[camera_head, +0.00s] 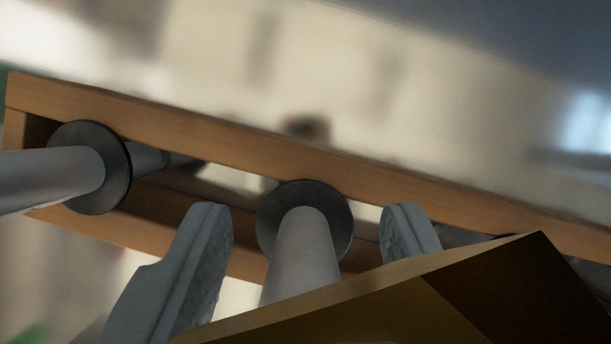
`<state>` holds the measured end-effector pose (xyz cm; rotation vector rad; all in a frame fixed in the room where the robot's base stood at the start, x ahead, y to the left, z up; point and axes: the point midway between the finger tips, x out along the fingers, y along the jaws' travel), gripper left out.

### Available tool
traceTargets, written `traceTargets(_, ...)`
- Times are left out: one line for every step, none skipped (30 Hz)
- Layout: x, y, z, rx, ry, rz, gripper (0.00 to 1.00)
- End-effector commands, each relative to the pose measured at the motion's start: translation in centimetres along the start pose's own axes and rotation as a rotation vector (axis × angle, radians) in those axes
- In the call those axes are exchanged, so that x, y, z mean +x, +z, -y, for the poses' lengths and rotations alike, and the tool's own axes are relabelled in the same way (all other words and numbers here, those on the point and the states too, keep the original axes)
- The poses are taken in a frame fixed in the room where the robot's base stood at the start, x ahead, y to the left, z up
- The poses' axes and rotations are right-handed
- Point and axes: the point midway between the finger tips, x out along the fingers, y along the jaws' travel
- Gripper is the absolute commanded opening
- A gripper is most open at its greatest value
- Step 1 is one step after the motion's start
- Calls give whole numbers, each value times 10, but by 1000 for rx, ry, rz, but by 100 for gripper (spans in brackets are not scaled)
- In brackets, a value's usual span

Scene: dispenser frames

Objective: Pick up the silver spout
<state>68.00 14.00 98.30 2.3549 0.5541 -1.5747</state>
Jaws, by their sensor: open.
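A silver spout (304,256) with a dark round collar (343,222) sits in a wooden frame at the middle of the view. My gripper (308,222) is open, with one grey finger on each side of this spout. A gap shows between each finger and the spout; I cannot tell whether either touches it further down. The spout's lower end is hidden behind a brown block-like shape at the bottom. A second silver spout (50,180) with a dark collar (117,165) sits in the frame at the left, away from my gripper.
The wooden frame (200,135) runs slanting from upper left to lower right just beyond my fingertips. A brown angular block (400,300) fills the lower right, close to the right finger. The background is blurred.

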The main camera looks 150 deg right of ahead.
Motion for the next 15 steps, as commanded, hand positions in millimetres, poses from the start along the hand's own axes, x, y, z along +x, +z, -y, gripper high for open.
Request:
traceTargets(2, 0, 0, 0, 0, 0, 45)
traceTargets(3, 0, 0, 0, 0, 0, 45)
traceTargets(3, 0, 0, 0, 0, 0, 45)
traceTargets(3, 0, 0, 0, 0, 0, 45)
traceTargets(3, 0, 0, 0, 0, 0, 45)
traceTargets(3, 0, 0, 0, 0, 0, 45)
traceTargets(3, 0, 0, 0, 0, 1, 45)
traceTargets(3, 0, 0, 0, 0, 1, 39)
traceTargets(3, 0, 0, 0, 0, 1, 31)
traceTargets(3, 1, 0, 0, 0, 1, 25)
traceTargets(4, 1, 0, 0, -1, 2, 19)
traceTargets(4, 1, 0, 0, -1, 2, 11)
traceTargets(4, 1, 0, 0, -1, 2, 5)
traceTargets(4, 1, 0, 0, -1, 3, 0)
traceTargets(4, 1, 0, 0, -1, 3, 0)
